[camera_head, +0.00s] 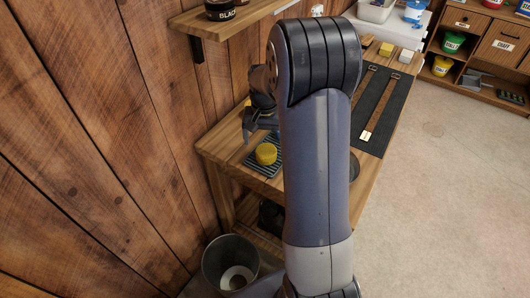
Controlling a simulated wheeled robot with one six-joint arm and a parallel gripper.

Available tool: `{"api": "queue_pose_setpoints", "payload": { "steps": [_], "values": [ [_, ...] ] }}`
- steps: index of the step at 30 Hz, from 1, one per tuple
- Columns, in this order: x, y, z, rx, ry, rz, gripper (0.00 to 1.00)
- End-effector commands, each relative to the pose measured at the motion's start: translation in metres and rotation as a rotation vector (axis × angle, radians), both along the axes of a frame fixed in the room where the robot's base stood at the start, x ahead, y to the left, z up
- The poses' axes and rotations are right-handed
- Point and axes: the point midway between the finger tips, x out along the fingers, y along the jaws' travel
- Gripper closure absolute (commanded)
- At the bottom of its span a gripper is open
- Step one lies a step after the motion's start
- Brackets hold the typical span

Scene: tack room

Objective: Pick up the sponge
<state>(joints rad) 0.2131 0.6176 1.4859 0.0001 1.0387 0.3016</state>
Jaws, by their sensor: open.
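A round yellow sponge (266,153) lies on a dark ribbed tray (251,160) near the left end of the wooden bench. My gripper (250,128) is open just above and slightly left of the sponge, apart from it in the picture. My arm hides part of the gripper and the bench right of the sponge. I cannot tell the exact height of the fingers over the sponge.
A dark mat (384,108) with leather straps lies farther along the wooden bench (222,143). The plank wall (110,130) is close on the left. A metal bin (230,262) stands below. Floor on the right is clear.

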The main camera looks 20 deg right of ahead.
Motion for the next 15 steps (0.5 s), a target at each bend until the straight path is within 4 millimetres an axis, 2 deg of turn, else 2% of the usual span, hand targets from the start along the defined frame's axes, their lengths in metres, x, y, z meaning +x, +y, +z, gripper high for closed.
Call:
{"api": "queue_pose_setpoints", "payload": {
  "steps": [7,15],
  "values": [
    [-0.002,-0.001,-0.020,0.001,0.003,0.000,0.13],
    [-0.004,-0.004,-0.056,0.000,0.002,0.000,0.13]
  ]
}}
